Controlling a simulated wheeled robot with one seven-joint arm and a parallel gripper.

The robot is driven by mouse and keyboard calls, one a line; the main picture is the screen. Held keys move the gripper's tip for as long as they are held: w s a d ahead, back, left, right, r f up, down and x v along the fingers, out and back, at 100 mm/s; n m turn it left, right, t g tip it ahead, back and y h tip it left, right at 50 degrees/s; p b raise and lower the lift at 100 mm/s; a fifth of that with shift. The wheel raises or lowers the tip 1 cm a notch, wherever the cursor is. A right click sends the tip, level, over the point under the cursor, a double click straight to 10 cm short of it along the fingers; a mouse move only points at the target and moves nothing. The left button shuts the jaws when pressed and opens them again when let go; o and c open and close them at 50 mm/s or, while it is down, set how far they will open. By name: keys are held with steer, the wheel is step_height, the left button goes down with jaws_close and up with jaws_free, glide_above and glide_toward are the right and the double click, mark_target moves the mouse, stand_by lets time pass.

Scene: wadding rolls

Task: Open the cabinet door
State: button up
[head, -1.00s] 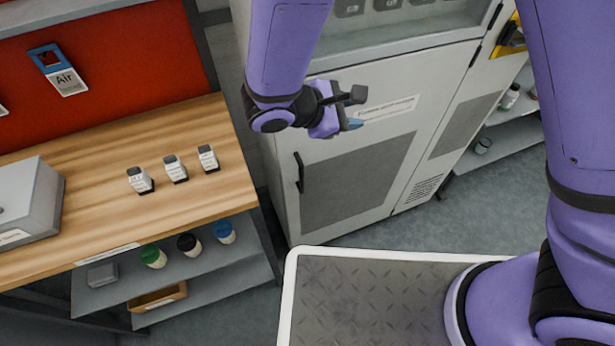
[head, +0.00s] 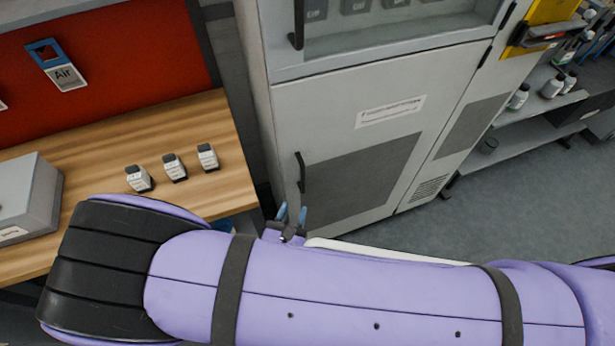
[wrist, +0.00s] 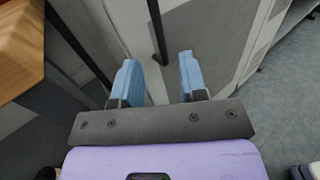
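The grey cabinet's lower door (head: 360,150) is shut, with a white label and a dark panel on its front. Its black vertical handle (head: 301,172) is on the door's left side. In the wrist view the handle (wrist: 157,30) stands ahead, between the lines of the two fingers. My gripper (head: 291,214) is just below the handle in the head view, its blue fingertips pointing toward the door. In the wrist view my gripper (wrist: 158,75) has its fingers wide apart with nothing between them. The handle looks beyond the fingertips; the exact gap is hard to tell.
Shelves (head: 530,135) stand right, with open floor (head: 440,225) in front.

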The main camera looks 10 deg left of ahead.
mark_target(302, 182)
steer(key=shift+n+y, duration=0.3)
steer(key=w, duration=1)
steer(key=shift+w+d+f, duration=0.15)
steer(key=shift+d+f, duration=0.05)
steer(key=shift+f, duration=0.2)
jaws_close()
